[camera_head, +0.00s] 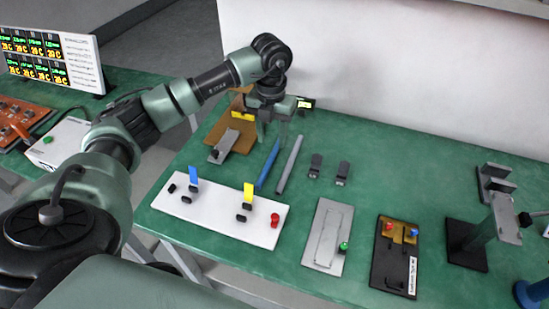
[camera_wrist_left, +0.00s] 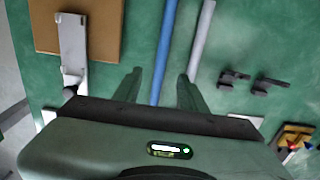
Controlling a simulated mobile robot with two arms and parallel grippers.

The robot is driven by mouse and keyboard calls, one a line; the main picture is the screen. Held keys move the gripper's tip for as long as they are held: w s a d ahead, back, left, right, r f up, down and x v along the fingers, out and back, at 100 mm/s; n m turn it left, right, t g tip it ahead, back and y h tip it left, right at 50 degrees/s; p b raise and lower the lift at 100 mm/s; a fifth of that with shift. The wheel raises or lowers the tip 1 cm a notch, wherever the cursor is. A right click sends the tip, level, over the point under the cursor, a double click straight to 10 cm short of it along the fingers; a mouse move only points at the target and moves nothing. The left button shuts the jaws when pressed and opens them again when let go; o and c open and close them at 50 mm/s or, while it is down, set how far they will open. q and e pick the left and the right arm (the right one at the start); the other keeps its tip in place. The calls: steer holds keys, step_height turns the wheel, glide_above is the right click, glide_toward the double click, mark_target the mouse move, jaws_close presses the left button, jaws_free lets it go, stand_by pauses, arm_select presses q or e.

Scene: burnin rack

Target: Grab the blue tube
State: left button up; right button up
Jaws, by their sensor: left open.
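The blue tube (camera_head: 268,166) lies on the green table, beside a parallel grey tube (camera_head: 289,165). My left gripper (camera_head: 271,136) is open and points down over the far end of the blue tube. In the left wrist view the blue tube (camera_wrist_left: 165,48) runs between the two open fingers (camera_wrist_left: 158,80), and the grey tube (camera_wrist_left: 201,40) lies just outside the right finger. The fingers appear to be above the tube; I cannot tell the exact height. My right gripper is not in view.
A brown board (camera_head: 239,128) with a grey metal part lies left of the tubes. A white fixture plate (camera_head: 215,217) is in front. Two small black clips (camera_head: 315,166) lie to the right. A grey plate (camera_head: 326,240) and a black fixture (camera_head: 393,266) are farther right.

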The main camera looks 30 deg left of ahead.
mark_target(272, 156)
arm_select(q)
steer(key=shift+s+f, duration=0.2)
steer(key=shift+f, duration=0.65)
steer(key=f, duration=0.2)
steer(key=f+p, duration=0.1)
steer(key=f, duration=0.1)
steer(key=shift+w+f, duration=0.2)
steer(key=shift+f, duration=0.15)
steer(key=shift+c, duration=0.3)
jaws_close()
